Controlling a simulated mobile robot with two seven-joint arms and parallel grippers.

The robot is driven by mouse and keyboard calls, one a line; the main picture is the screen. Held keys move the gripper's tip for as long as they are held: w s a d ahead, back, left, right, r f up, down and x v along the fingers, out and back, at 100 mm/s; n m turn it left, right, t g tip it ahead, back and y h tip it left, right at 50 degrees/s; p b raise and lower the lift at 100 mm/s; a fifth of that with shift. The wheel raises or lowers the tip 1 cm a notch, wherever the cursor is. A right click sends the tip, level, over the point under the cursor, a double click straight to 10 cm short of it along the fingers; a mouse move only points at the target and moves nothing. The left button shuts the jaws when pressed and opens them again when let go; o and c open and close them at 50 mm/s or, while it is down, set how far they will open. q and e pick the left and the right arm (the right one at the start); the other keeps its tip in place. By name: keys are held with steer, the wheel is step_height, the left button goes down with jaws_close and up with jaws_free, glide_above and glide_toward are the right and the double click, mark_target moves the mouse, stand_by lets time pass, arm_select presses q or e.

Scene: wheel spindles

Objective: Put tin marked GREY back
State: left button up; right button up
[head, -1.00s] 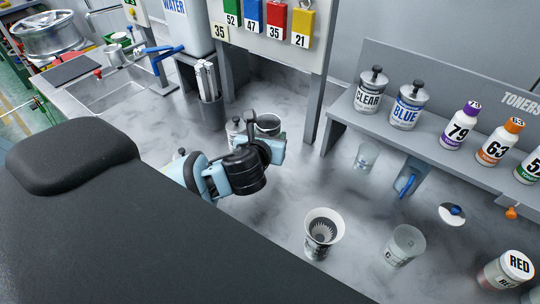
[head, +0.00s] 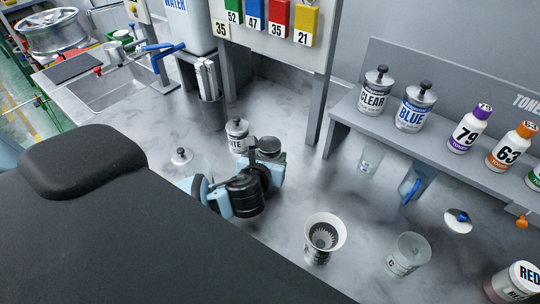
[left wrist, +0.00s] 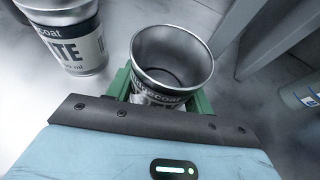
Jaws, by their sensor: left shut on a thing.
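The tin marked GREY (left wrist: 172,62) is between the green fingers of my left gripper (left wrist: 160,98). Its label is partly covered, with only part of the name showing. Its top looks open, with a bare metal rim. In the head view, the tin (head: 268,146) shows just beyond my left gripper (head: 268,164), over the bench. My left gripper is shut on it. The tin marked WHITE (head: 237,138) stands to its left with a knobbed lid, and also shows in the left wrist view (left wrist: 78,45). My right gripper is not in view.
A knobbed lid (head: 182,157) is left of my gripper. A cup with a strainer (head: 324,238) and a clear cup (head: 406,255) stand in front right. The shelf (head: 345,115) holds the CLEAR (head: 376,92) and BLUE (head: 414,107) tins. A shelf post (head: 318,108) rises behind.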

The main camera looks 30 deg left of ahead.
arm_select(q)
steer(key=shift+f, duration=0.1)
steer(key=o, duration=1.1)
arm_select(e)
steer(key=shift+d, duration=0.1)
arm_select(q)
steer(key=p+v, duration=0.1)
steer(key=v, duration=1)
steer(key=shift+r, duration=0.2)
steer(key=shift+s+d+r, duration=0.15)
steer(key=shift+s, duration=0.3)
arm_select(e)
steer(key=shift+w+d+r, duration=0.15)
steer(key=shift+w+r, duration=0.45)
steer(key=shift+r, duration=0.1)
